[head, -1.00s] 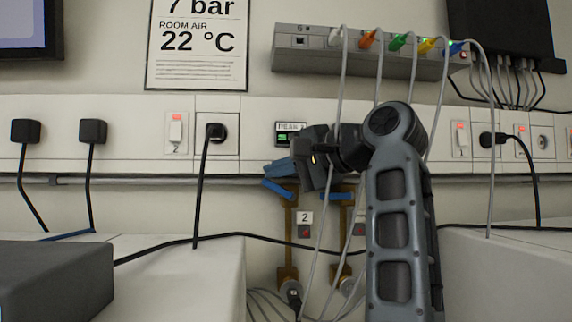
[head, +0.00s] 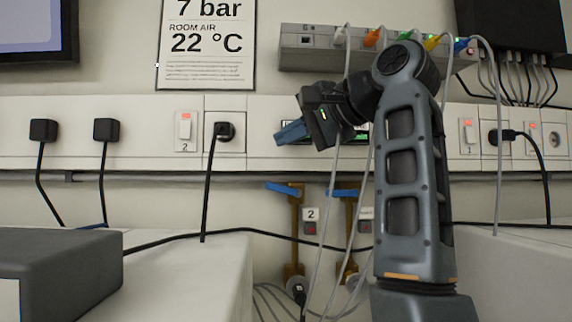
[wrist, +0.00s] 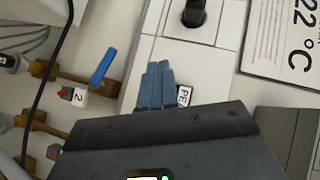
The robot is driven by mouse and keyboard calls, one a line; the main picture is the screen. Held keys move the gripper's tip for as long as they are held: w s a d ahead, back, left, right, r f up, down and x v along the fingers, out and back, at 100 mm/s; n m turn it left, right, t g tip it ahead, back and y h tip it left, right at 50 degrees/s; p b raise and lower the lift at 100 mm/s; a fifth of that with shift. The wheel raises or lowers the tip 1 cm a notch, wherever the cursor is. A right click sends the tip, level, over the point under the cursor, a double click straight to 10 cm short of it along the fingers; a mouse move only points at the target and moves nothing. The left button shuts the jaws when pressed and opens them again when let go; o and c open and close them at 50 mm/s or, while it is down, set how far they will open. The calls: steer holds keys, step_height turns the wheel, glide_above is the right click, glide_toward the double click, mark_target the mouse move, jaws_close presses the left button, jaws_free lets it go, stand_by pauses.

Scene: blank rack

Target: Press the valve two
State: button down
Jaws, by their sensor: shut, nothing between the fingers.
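Valve two has a blue lever (head: 283,189) on a brass pipe (head: 295,230), low on the wall under the white trunking. Its white label "2" (head: 311,214) sits to the right, above a small red button (head: 311,228). In the wrist view, the blue lever (wrist: 103,67) and label "2" (wrist: 78,97) show left of my fingers. My gripper (head: 291,132) is shut and empty, its blue fingers in front of the trunking. It is above the lever and apart from it. The fingers also show in the wrist view (wrist: 157,87).
A second blue lever (head: 343,191) is just right of valve two. Grey cables (head: 324,235) hang close by, and a black cable (head: 270,233) crosses the pipes. A switch also labelled 2 (head: 185,128) is on the trunking at left. White cabinets (head: 190,275) flank the pipes.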

steer(key=s+d+r+b, duration=0.1)
steer(key=s+r, duration=0.3)
steer(key=shift+s+d+r, duration=0.2)
steer(key=shift+s+r, duration=0.05)
steer(key=shift+s, duration=0.15)
stand_by(0.4)
